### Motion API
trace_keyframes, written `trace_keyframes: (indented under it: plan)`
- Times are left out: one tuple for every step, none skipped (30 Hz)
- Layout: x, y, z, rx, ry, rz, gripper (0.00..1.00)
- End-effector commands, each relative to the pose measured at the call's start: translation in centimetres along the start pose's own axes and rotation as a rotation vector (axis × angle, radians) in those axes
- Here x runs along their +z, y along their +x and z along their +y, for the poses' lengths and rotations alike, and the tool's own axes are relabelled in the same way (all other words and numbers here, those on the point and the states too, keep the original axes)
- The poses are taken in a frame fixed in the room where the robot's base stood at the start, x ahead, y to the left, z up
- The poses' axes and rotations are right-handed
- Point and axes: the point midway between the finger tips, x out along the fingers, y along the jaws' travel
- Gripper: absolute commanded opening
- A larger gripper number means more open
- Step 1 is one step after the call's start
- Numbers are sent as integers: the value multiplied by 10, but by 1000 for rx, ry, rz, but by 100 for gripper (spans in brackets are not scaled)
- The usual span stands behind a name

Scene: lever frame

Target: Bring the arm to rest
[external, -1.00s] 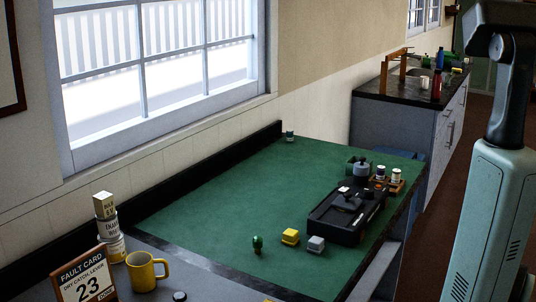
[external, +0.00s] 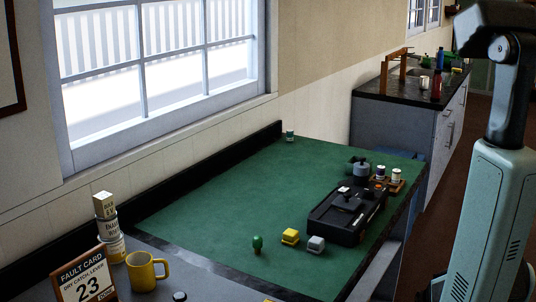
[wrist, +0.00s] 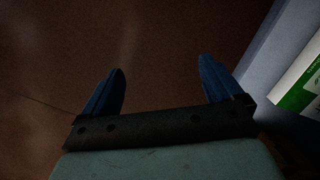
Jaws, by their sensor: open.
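My gripper shows in the wrist view (wrist: 162,90), with its two blue fingers spread apart and nothing between them. It hangs over a dark brown floor, beside a grey-blue panel. In the external view my pale green arm stands at the right edge, apart from the bench, and a dark part of it shows low beside its column. The fingers cannot be made out there. The black lever frame (external: 346,214) sits on the green bench top (external: 220,215), clear of my arm.
A yellow block (external: 290,236), a grey block (external: 316,244) and a green piece (external: 257,244) stand near the frame. A yellow mug (external: 146,272), stacked tins and a fault card (external: 84,280) are at the front left. A white and green sheet (wrist: 300,85) is right of my gripper.

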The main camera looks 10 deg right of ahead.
Motion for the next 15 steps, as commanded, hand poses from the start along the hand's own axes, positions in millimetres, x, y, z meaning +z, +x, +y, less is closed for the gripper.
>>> trace_keyframes:
  plan:
    - [18,1,-13,2,-35,-34,93]
    - [27,3,-20,2,-53,-56,93]
    - [39,4,-28,3,-77,-84,93]
    - [48,5,-34,5,-95,-104,93]
    - [58,6,-39,7,-113,-125,93]
    - [71,7,-45,10,-137,-154,93]
    - [80,8,-50,12,-155,-174,93]
    - [89,8,-54,14,-172,-194,93]
    - [100,9,-59,18,-193,-220,93]
    - [109,9,-62,21,-209,-239,93]
    - [116,9,-65,24,-223,-256,93]
    - [126,9,-68,28,-240,-276,93]
    - [132,9,-70,30,-250,-291,93]
    - [138,9,-72,32,-260,-304,93]
    - [145,9,-74,35,-272,-320,93]
